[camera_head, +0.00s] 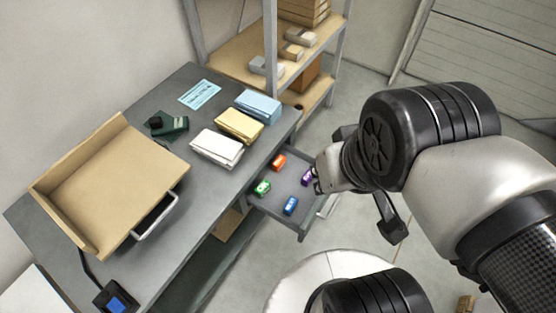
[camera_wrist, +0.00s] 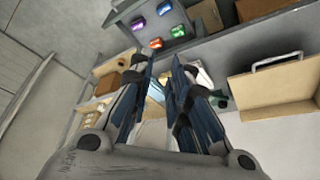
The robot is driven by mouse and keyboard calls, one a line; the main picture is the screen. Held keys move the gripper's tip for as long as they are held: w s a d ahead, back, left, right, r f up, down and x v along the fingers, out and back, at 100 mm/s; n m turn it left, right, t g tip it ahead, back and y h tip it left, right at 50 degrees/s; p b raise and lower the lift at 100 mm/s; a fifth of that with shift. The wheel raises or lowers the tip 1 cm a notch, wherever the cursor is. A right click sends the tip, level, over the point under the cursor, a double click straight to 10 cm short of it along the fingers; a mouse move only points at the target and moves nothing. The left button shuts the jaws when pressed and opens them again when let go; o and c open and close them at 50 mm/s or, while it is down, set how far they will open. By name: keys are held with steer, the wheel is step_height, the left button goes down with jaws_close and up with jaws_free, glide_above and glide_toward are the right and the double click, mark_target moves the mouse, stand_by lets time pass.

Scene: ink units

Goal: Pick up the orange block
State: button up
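The orange block (camera_head: 278,162) lies in an open grey drawer (camera_head: 269,208) under the workbench, near the drawer's inner end. In the wrist view the orange block (camera_wrist: 155,43) shows above and beyond my fingertips, apart from them. My gripper (camera_wrist: 162,67) is open, with a clear gap between its two dark fingers and nothing held. In the head view my arm reaches in from the right, and its end is near the drawer's right side. The fingertips are hard to make out there.
Green (camera_head: 262,187), blue (camera_head: 290,206) and purple (camera_head: 307,177) blocks share the drawer, spaced apart. The grey bench (camera_head: 196,187) above holds a cardboard tray (camera_head: 115,180) and stacked packs. A shelf rack (camera_head: 239,53) stands behind.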

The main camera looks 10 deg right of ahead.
mark_target(279, 160)
steer(key=shift+o, duration=0.2)
